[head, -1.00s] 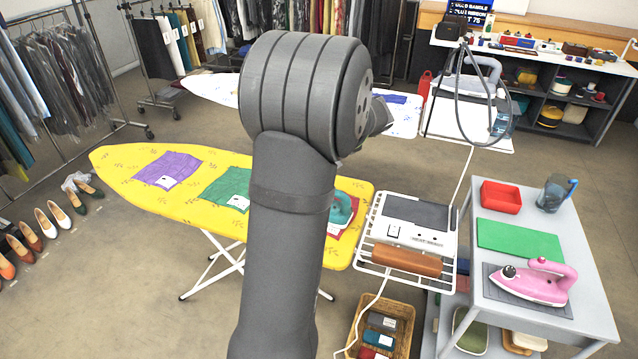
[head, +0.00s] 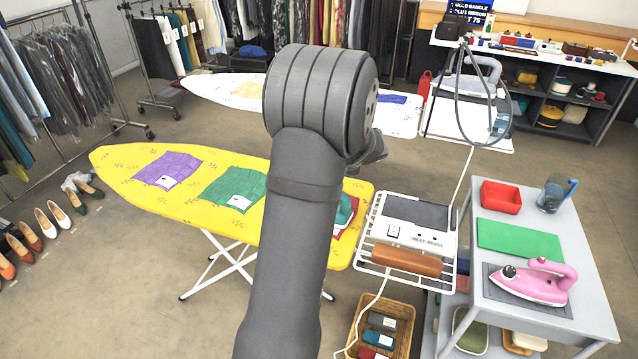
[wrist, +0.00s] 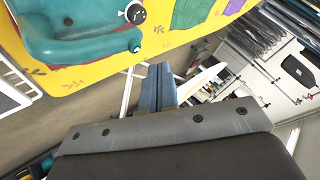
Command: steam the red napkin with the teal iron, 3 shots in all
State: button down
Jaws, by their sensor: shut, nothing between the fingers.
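The teal iron (head: 345,210) stands at the right end of the yellow ironing board (head: 122,163), partly hidden behind my arm in the head view. The red napkin (head: 353,222) shows as a strip beside and under it; the rest is hidden. In the wrist view the teal iron (wrist: 70,45) is large at the upper left, with a dark dial on it. My gripper (wrist: 160,88) is shut and empty, apart from the iron. My gripper's fingertips are hidden by my arm in the head view.
A purple napkin (head: 167,171) and a green napkin (head: 233,188) lie on the board. A steam station (head: 413,225) with a wire rack is to its right. A basket (head: 405,312) is below.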

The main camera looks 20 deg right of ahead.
jog(key=shift+f, duration=0.7)
jog(key=shift+f, duration=0.15)
dwell(1.5)
jog(key=shift+f, duration=0.25)
jog(key=shift+f, duration=0.45)
dwell(0.5)
dwell(0.4)
jog(key=shift+r, duration=0.85)
jog(key=shift+r, duration=2.5)
dwell(0.4)
